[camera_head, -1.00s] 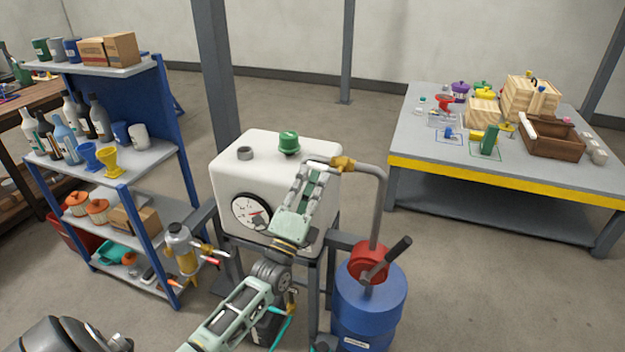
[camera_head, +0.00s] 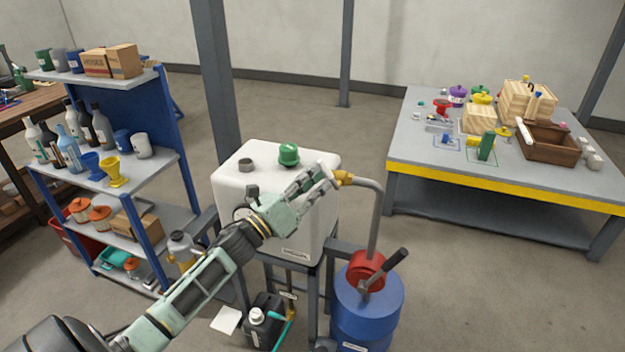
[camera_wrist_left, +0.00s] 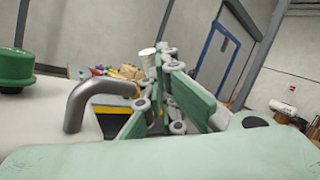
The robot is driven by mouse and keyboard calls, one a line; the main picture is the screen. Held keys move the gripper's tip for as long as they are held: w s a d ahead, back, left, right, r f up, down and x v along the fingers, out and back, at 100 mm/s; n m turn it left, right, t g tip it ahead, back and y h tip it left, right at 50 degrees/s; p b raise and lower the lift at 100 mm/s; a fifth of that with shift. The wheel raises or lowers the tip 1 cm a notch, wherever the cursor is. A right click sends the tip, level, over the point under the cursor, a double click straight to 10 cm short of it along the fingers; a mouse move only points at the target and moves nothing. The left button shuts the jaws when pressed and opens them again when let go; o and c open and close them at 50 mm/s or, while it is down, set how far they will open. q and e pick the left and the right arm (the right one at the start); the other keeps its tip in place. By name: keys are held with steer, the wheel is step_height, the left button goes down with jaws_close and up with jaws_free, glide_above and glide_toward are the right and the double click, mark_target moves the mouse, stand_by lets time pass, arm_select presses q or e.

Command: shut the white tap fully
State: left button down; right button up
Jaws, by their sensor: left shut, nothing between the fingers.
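The white tank (camera_head: 310,235) stands on a grey frame, with a green cap (camera_head: 289,154) on top. No clearly white tap can be picked out. A pipe with a teal lever or hose (camera_head: 290,318) shows below the tank. My left gripper (camera_head: 325,174) is shut and empty, at the tank's upper right, close to the brass-coloured end (camera_head: 343,178) of the bent grey pipe; touching cannot be told. In the left wrist view the shut fingers (camera_wrist_left: 168,85) are beside the bent pipe (camera_wrist_left: 95,98). My right gripper is out of view.
A blue drum (camera_head: 370,310) with a red pump (camera_head: 366,268) stands right of the tank. A black canister (camera_head: 264,325) is below. A blue shelf (camera_head: 160,120) stands left, a loaded grey table (camera_head: 410,140) behind right. Open floor lies between tank and table.

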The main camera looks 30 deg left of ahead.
mark_target(326, 176)
arm_select(q)
steer(key=m+g+p, duration=0.1)
steer(key=d+r+m+g+p, duration=0.1)
steer(key=m, duration=0.1)
steer(key=d+m+g, duration=0.1)
steer(key=m, duration=0.1)
steer(key=shift+w+d+r+h+p, duration=0.2)
steer(key=shift+w+r+h+p, duration=0.1)
steer(key=shift+w+r+p, duration=0.1)
steer(key=shift+d, duration=0.15)
steer(key=shift+s, duration=0.1)
stand_by(0.4)
